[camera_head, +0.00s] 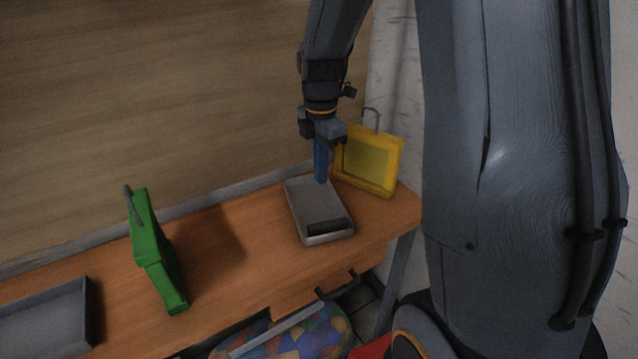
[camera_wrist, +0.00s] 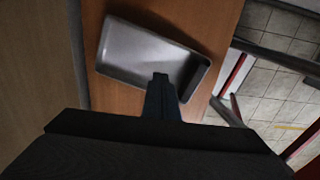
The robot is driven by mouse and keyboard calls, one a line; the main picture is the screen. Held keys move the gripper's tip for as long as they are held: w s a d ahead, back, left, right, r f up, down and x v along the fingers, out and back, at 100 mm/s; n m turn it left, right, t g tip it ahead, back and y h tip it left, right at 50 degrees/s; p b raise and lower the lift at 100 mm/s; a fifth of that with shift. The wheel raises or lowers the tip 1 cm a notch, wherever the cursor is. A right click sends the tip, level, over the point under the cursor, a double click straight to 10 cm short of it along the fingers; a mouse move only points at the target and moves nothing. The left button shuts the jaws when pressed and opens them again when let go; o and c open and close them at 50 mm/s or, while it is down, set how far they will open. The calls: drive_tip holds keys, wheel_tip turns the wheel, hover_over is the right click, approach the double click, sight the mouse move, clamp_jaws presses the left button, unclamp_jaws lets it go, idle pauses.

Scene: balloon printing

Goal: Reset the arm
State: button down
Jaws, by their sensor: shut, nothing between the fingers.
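My gripper (camera_head: 321,170) points down above the far end of a grey shallow tray-like device (camera_head: 318,202) on the wooden table. Its fingers are shut with nothing held between them. In the wrist view the closed fingertips (camera_wrist: 161,80) show in front of the grey device (camera_wrist: 140,55), near its long edge. I cannot tell whether the tips touch it.
A yellow framed piece with a hook (camera_head: 384,184) stands close to the right of my gripper. A green upright piece (camera_head: 158,250) stands left of centre. A grey tray (camera_head: 84,318) lies at the table's left. Wooden table (camera_head: 225,262) between them is clear. A colourful patterned object (camera_head: 300,340) is below.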

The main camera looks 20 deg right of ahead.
drive_tip(key=s+a+f+m, duration=0.1)
drive_tip(key=s+a+m, duration=0.2)
drive_tip(key=s+m, duration=0.4)
drive_tip(key=s+a+f+m+t, duration=0.1)
drive_tip(key=s+a+m, duration=0.2)
drive_tip(key=s+m, duration=0.5)
drive_tip(key=shift+m+b, duration=0.45)
drive_tip(key=shift+m, duration=1.95)
drive_tip(key=shift+a+f, duration=0.1)
